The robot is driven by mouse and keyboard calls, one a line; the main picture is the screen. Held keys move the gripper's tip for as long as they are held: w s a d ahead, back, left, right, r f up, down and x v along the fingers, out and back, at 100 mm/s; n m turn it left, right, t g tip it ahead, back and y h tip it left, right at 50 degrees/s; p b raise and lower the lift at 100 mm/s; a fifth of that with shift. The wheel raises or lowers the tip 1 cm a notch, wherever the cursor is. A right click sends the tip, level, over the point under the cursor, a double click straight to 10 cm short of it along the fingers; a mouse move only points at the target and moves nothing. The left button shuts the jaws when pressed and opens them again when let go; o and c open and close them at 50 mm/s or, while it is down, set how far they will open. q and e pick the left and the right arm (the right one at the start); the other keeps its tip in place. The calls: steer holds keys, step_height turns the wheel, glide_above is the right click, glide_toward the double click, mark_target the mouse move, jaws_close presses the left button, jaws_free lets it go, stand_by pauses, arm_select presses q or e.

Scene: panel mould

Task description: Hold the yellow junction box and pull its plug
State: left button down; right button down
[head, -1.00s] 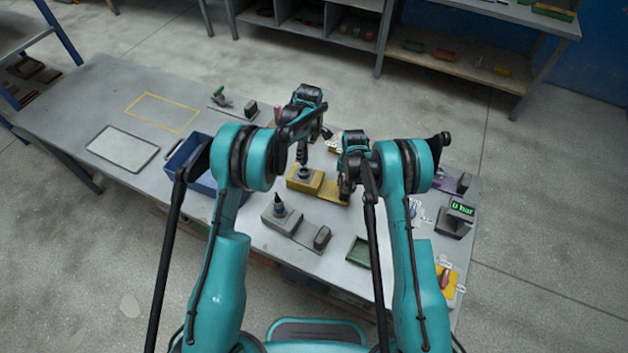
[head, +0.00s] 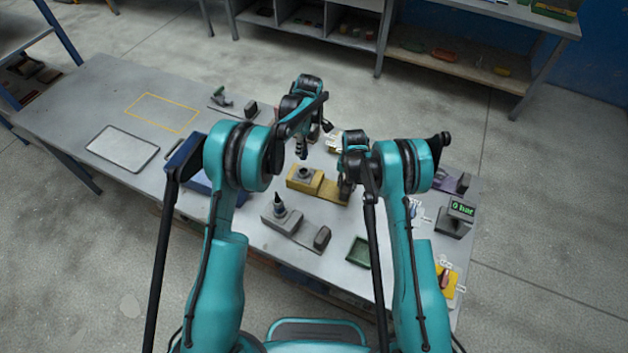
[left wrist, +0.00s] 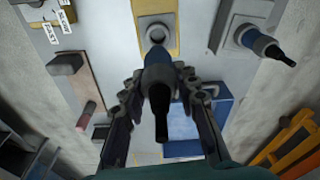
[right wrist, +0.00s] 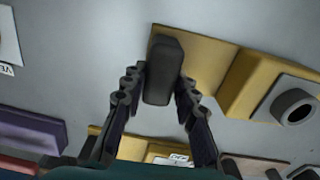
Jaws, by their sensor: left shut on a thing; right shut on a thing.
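The yellow junction box (head: 300,183) stands on the table with its round grey socket open and empty; it also shows in the left wrist view (left wrist: 173,45). My left gripper (head: 302,154) is above it, shut on the plug (left wrist: 159,82), which has a blue collar and black tip. In the left wrist view the plug is clear of the socket (left wrist: 156,33). My right gripper (head: 346,190) is shut on the dark block-like grip (right wrist: 163,70) at the end of the box's yellow base (right wrist: 205,55).
A similar grey box (head: 288,222) with an upright plug stands in front. A green tray (head: 358,252) lies to its right. A blue bin (head: 193,190) is on the left, beside a pale tray (head: 122,148). A gauge with a green display (head: 460,208) stands at right.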

steer(key=c, duration=1.1)
jaws_free()
steer(key=shift+r, duration=0.1)
step_height(320, 180, up, 12)
